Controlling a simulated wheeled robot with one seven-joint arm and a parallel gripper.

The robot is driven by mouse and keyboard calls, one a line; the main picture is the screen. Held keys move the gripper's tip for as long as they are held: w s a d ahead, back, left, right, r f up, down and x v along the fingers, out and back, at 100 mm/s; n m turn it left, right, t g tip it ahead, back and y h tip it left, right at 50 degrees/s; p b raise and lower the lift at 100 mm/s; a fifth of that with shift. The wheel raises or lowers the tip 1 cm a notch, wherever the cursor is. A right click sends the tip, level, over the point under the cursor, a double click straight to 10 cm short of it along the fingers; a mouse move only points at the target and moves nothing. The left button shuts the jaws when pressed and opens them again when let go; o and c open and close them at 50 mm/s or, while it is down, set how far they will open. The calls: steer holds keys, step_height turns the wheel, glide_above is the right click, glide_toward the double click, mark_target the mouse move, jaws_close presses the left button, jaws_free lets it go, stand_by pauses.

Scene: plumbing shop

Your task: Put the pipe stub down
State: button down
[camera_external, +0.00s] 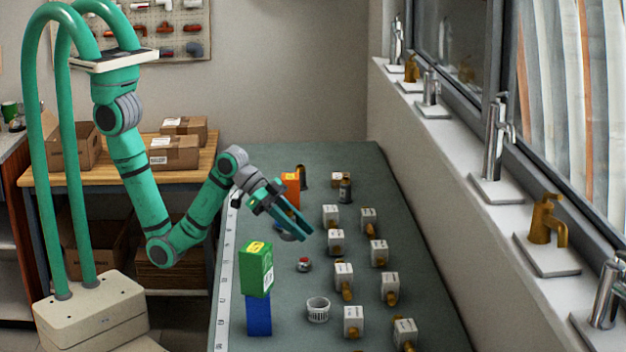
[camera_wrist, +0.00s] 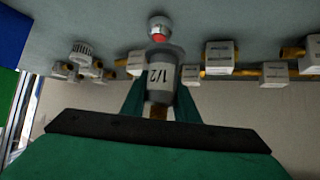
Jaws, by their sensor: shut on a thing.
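The pipe stub (camera_wrist: 160,76) is a grey cylinder with a pale band marked "1/2", and it sits between my gripper's green fingers (camera_wrist: 160,105) in the wrist view. In the external view my gripper (camera_external: 300,228) is over the middle of the green-grey bench (camera_external: 290,155), shut on the stub (camera_external: 289,237), which is mostly hidden by the fingers. I cannot tell exactly how far the stub is from the bench top. A small silver and red fitting (camera_external: 304,264) lies on the bench nearer the camera; it also shows beyond the stub in the wrist view (camera_wrist: 158,27).
Two rows of white labelled blocks with brass fittings (camera_external: 344,273) stand to the right. A white ribbed cup (camera_external: 318,309), a green box (camera_external: 257,270) and a blue block (camera_external: 259,316) stand nearer. Behind are an orange box (camera_external: 291,181) and a dark cylinder (camera_external: 345,188).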

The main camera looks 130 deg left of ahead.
steer(key=s+a+r+n+y, duration=0.1)
steer(key=s+a, duration=0.2)
steer(key=a, duration=0.4)
steer(key=s+a+r+n+g+y, duration=0.1)
steer(key=s+a, duration=0.3)
steer(key=a, duration=0.4)
steer(key=s+a+r+n+y, duration=0.1)
steer(key=s+a, duration=0.2)
steer(key=a, duration=0.4)
steer(key=shift+s+a+r+n+g, duration=0.1)
steer(key=shift+s+a+n+g, duration=0.05)
steer(key=shift+a+n+g, duration=0.2)
steer(key=s+a+r+n+g+y, duration=0.1)
steer(key=s+a+r, duration=0.2)
steer(key=s+a, duration=0.7)
steer(key=s+a+r+n+y, duration=0.1)
steer(key=s+a+r, duration=0.1)
steer(key=s+a, duration=0.8)
glide_above(336, 177)
step_height(336, 177, down, 4)
steer(key=x, duration=0.4)
steer(key=s+f+x, duration=0.1)
steer(key=shift+w+a+f, duration=0.2)
steer(key=shift+w, duration=0.1)
steer(key=shift+w+a+f, duration=0.15)
steer(key=shift+a+f, duration=0.25)
steer(key=shift+f, duration=1.65)
steer(key=shift+f, duration=0.1)
